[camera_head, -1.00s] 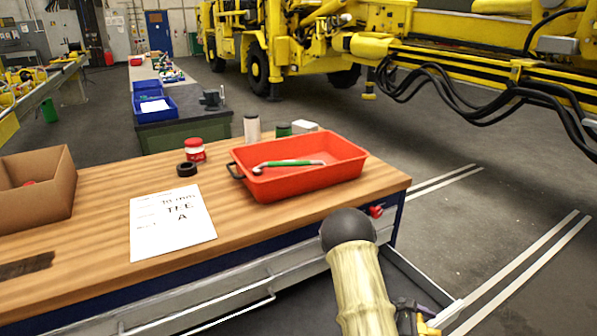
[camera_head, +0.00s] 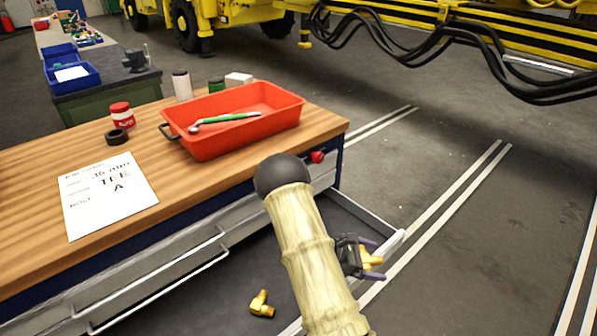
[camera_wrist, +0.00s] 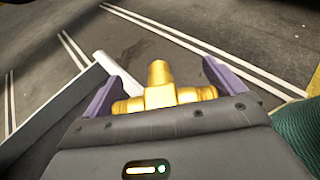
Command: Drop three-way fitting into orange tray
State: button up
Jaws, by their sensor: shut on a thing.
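My gripper (camera_head: 370,262) is shut on the brass three-way fitting (camera_wrist: 160,92), which sits between the two purple fingers in the wrist view. The fitting also shows as a small gold piece at the gripper in the head view (camera_head: 371,260). The gripper is over the right side of the open drawer, near its rim. The orange tray (camera_head: 284,131) stands on the wooden bench, up and left of the gripper. A green-handled tool (camera_head: 230,118) with a pale head lies inside the tray.
A brass elbow fitting (camera_head: 262,304) lies in the open drawer (camera_head: 234,284). The drawer's pale rim (camera_head: 384,249) is close to my gripper.

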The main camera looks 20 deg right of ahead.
jog(key=shift+o, duration=0.2)
jog(key=w+a+n+t, duration=0.2)
jog(key=a+n+t, duration=0.1)
jog(key=a, duration=0.4)
jog(key=w+a+r+n+t, duration=0.1)
jog(key=w+a+n+t, duration=0.2)
jog(key=a, duration=0.4)
jog(key=shift+r+t, duration=0.25)
jog(key=shift+t, duration=0.45)
jog(key=a+n+t, duration=0.1)
jog(key=a, duration=0.3)
jog(key=a+n+t+y, duration=0.1)
jog(key=a+n+t, duration=0.1)
jog(key=a, duration=0.2)
jog(key=a+n+t, duration=0.2)
jog(key=a, duration=0.2)
jog(key=shift+w+a+r+y, duration=0.1)
jog(key=shift+r+y, duration=0.1)
jog(key=shift+y, duration=0.2)
jog(key=shift+c, duration=0.2)
